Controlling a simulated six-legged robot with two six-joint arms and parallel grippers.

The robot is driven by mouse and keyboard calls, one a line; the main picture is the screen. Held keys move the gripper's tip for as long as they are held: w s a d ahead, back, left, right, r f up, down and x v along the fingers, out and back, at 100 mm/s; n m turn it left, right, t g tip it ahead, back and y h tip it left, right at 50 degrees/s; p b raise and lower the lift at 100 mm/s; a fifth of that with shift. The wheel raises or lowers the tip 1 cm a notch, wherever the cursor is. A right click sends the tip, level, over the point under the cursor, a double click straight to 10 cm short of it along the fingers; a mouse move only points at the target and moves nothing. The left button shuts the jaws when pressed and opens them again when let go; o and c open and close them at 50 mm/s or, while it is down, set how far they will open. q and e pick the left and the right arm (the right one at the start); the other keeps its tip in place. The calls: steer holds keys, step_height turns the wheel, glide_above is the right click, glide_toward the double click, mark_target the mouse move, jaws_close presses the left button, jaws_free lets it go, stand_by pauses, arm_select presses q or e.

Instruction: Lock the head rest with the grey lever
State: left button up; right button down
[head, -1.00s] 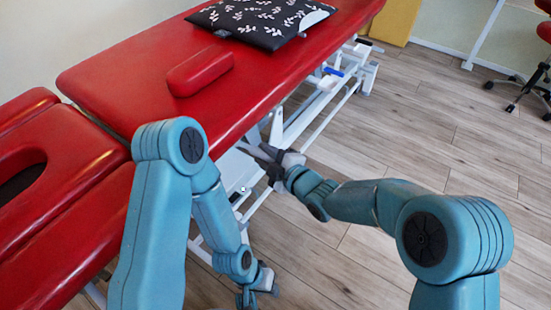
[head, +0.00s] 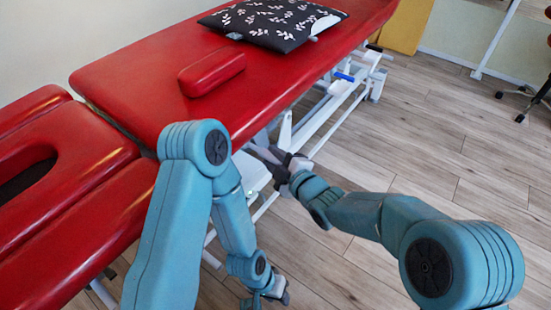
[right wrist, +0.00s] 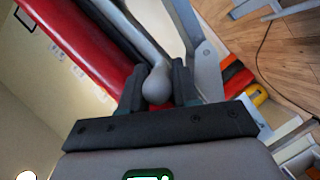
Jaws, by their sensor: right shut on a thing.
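The red head rest (head: 75,190) with its face opening is at the left of the treatment table in the head view. The grey lever (right wrist: 150,58) shows in the right wrist view as a bar with a rounded knob end. My right gripper (right wrist: 160,88) is shut on that knob, with one finger on each side. In the head view my right gripper (head: 262,158) is beside the table's near edge, below the red top; the lever is hard to make out there. My left gripper (head: 268,300) hangs low near the floor, and its fingers are not clear.
The long red table top (head: 150,90) carries a small red bolster (head: 212,73) and a black patterned cushion (head: 272,22). The white frame (head: 330,112) runs beneath it. A yellow block (head: 408,25) stands at the back.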

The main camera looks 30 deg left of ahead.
steer(key=c, duration=0.9)
jaws_free()
steer(key=shift+s, duration=0.1)
steer(key=p+v, duration=0.2)
steer(key=v, duration=1.4)
steer(key=shift+p, duration=0.3)
steer(key=shift+d+r, duration=0.1)
steer(key=shift+d, duration=0.05)
